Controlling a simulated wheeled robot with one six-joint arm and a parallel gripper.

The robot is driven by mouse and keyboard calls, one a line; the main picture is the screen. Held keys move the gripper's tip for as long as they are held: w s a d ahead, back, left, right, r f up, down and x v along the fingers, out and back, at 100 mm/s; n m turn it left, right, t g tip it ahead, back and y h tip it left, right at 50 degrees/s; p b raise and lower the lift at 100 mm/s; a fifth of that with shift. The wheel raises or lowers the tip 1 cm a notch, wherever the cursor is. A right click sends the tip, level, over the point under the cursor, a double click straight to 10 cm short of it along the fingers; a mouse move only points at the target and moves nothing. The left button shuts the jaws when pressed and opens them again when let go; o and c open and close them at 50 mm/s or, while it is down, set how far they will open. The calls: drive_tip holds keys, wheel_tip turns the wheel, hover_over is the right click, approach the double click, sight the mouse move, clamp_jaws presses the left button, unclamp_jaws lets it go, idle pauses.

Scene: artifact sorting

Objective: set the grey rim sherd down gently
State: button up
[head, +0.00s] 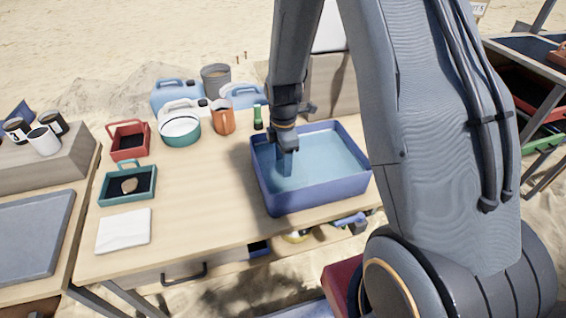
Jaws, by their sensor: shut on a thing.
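My gripper (284,163) points straight down inside the blue basin (318,195), left of its middle. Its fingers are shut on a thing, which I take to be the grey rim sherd. The sherd itself is hidden or too small to make out, and I cannot tell whether it touches the basin floor. The basin has a light blue inside, which looks like water.
A red tray (113,143), a teal bowl (182,138), an orange-brown jug (223,121) and a green bottle (257,117) stand along the back. Blue jugs and a grey bucket (215,78) are behind. A white cloth (124,231) lies front left. The table's middle is clear.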

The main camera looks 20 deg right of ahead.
drive_tip(key=shift+f, duration=0.1)
drive_tip(key=o, duration=1.3)
drive_tip(key=shift+o, duration=0.2)
wheel_tip(320, 180, up, 11)
drive_tip(key=b, duration=0.2)
drive_tip(key=s+r+m, duration=0.1)
drive_tip(key=s+m, duration=0.7)
drive_tip(key=m, duration=0.1)
drive_tip(key=s+r+m, duration=0.2)
drive_tip(key=s+m, duration=0.7)
drive_tip(key=shift+s+d+r, duration=0.15)
drive_tip(key=shift+d+r, duration=0.05)
drive_tip(key=shift+r, duration=0.1)
